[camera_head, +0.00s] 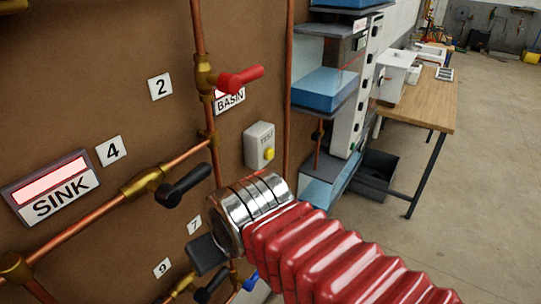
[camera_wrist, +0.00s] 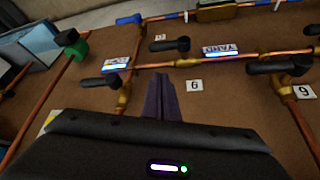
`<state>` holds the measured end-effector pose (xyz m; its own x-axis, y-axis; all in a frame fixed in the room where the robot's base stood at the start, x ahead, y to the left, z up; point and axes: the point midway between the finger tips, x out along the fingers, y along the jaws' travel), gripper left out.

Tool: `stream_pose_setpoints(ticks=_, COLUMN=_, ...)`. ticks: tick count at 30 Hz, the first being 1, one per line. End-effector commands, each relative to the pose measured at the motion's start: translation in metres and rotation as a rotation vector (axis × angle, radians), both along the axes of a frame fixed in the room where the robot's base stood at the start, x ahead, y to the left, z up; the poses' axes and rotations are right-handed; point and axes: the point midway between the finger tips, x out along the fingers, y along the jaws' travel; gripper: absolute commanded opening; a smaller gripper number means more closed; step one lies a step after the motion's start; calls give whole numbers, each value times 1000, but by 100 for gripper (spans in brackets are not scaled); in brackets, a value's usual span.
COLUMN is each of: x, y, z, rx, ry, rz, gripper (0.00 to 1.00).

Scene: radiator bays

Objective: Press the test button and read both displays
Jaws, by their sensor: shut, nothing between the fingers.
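The test button box (camera_head: 258,146) is a pale box marked TEST on the brown panel, with a yellow button (camera_head: 269,153) low on its face. The SINK display (camera_head: 52,180) has a pale pink lit window with no readable figures. A BASIN plate (camera_head: 231,101) sits behind a red valve handle, which hides part of it. My gripper (camera_wrist: 162,78) is shut and empty, its dark fingers together over the panel in the wrist view. In the head view its dark body (camera_head: 206,254) shows below and left of the test box, apart from it; its fingertips are hidden.
Copper pipes with a red handle (camera_head: 240,79) and a black handle (camera_head: 184,187) stand out near the test box. The wrist view shows a YARD display (camera_wrist: 220,50) and black handles. A wooden bench (camera_head: 428,99) stands right; the floor beyond is open.

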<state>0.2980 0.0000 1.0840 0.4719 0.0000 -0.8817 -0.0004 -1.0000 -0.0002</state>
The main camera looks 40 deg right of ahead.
Motion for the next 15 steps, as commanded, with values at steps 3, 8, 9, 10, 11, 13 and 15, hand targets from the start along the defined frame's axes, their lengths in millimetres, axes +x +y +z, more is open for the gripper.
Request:
stream_pose_setpoints(ticks=3, x=1, y=-3, z=0, rx=5, ry=7, rz=-16, gripper=0)
stream_pose_setpoints(ticks=8, x=6, y=-22, z=-2, rx=33, ry=40, rz=-87, gripper=0)
stream_pose_setpoints(ticks=9, x=8, y=-28, z=-3, rx=44, ry=52, rz=-114, gripper=0)
stream_pose_setpoints(ticks=10, x=10, y=-33, z=-3, rx=54, ry=60, rz=-138, gripper=0)
stream_pose_setpoints(ticks=11, x=12, y=-37, z=-4, rx=67, ry=68, rz=-163, gripper=0)
stream_pose_setpoints(ticks=13, x=17, y=-49, z=-5, rx=99, ry=87, rz=-228, gripper=0)
stream_pose_setpoints(ticks=15, x=23, y=-61, z=-5, rx=140, ry=101, rz=-299, gripper=0)
